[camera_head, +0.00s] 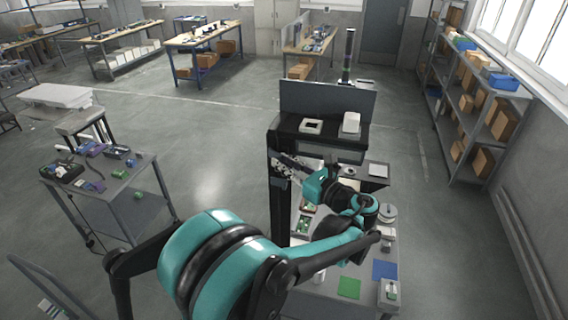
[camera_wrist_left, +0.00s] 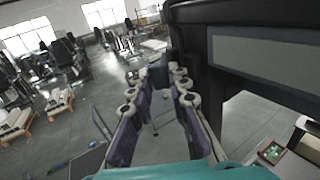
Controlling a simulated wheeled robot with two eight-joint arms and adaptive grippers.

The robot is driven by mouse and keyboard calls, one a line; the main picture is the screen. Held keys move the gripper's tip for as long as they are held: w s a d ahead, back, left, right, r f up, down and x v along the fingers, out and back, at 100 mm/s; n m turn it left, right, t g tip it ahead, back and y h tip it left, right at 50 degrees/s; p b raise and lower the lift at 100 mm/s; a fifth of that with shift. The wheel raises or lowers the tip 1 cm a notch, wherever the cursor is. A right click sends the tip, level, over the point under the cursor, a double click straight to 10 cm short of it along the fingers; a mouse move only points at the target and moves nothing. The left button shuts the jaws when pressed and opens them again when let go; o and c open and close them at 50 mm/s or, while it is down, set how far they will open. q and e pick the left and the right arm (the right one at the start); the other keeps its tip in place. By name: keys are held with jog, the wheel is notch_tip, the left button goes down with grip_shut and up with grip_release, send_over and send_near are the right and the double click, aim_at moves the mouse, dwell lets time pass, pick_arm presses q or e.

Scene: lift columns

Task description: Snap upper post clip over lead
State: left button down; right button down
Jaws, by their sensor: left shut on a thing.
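My left gripper (camera_head: 285,163) reaches across the workbench to the left upright of a black post frame (camera_head: 279,205). In the left wrist view, its two purple-grey fingers (camera_wrist_left: 158,82) close in around a small dark piece (camera_wrist_left: 157,74) at their tips. The piece is too small and dark to tell whether it is the clip. The black frame's wide upper bar (camera_wrist_left: 265,50) runs close beside the fingers on the right. I cannot make out the lead in either view. My left arm hides part of the bench. My right gripper is not in view.
The bench holds a green mat (camera_head: 349,288), a blue mat (camera_head: 384,270) and a tray with green boards (camera_head: 304,224). A grey panel (camera_head: 328,102) stands behind the frame. A cart (camera_head: 128,187) with parts stands left, shelving (camera_head: 478,100) right. Open floor lies between.

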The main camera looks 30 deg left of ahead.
pick_arm(q)
jog(key=n+g, duration=0.1)
jog(key=w+n+g+b, duration=0.1)
jog(key=g, duration=0.1)
jog(key=w+n+g+b, duration=0.1)
jog(key=shift+d+g+y, duration=0.25)
jog(key=shift+g+y, duration=0.05)
jog(key=c, duration=1.6)
grip_release()
jog(key=shift+s, duration=0.2)
jog(key=shift+d, duration=0.1)
